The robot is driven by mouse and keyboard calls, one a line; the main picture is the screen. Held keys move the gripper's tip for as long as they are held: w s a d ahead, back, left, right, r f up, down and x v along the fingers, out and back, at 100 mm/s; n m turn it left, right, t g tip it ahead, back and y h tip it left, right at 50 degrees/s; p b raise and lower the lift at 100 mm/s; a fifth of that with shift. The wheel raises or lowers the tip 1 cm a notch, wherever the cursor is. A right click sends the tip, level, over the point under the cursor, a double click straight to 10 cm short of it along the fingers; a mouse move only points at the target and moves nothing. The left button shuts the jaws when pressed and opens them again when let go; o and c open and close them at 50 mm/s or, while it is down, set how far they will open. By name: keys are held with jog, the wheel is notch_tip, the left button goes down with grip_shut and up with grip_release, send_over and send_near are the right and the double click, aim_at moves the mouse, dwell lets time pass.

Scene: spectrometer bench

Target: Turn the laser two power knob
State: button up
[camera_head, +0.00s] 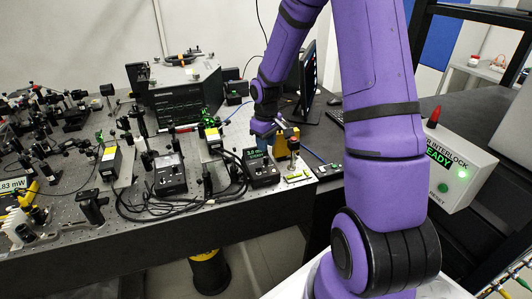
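A black controller box (263,174) with a small lit green display sits near the front edge of the optical bench (140,219). A similar black controller (170,181) with a display stands to its left. I cannot tell which one belongs to laser two, and no knob shows clearly at this size. My gripper (266,139) points down just behind and above the right controller. Its fingertips are small and partly hidden, so I cannot tell whether they are open or touch anything.
Black cables (150,209) lie between the controllers. A yellow block and a metal post (294,150) stand right of my gripper. A white interlock box (457,160) with a lit green button hangs at the right. Optics mounts crowd the bench's left side.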

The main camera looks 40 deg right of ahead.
aim_at(266, 158)
notch_tip(266, 158, up, 5)
jog(key=shift+r, duration=0.2)
dwell(0.6)
jog(key=s+a+r+t, duration=0.1)
jog(key=s+a+r, duration=0.2)
jog(key=r, duration=0.3)
jog(key=s+a+r+m+h, duration=0.1)
jog(key=s+a+r, duration=0.1)
jog(key=s+r, duration=0.25)
jog(key=s+a+r+t, duration=0.1)
jog(key=s+a+r, duration=0.2)
jog(key=r, duration=0.3)
jog(key=s+a+r+t, duration=0.1)
jog(key=s+a+r, duration=0.1)
jog(key=s, duration=0.6)
jog(key=s+a+r+m+t+y, duration=0.1)
jog(key=s+a+r+t, duration=0.1)
jog(key=s, duration=0.6)
notch_tip(266, 158, up, 3)
jog(key=shift+a+f+m, duration=0.15)
jog(key=shift+a+m, duration=0.15)
jog(key=shift+a, duration=0.25)
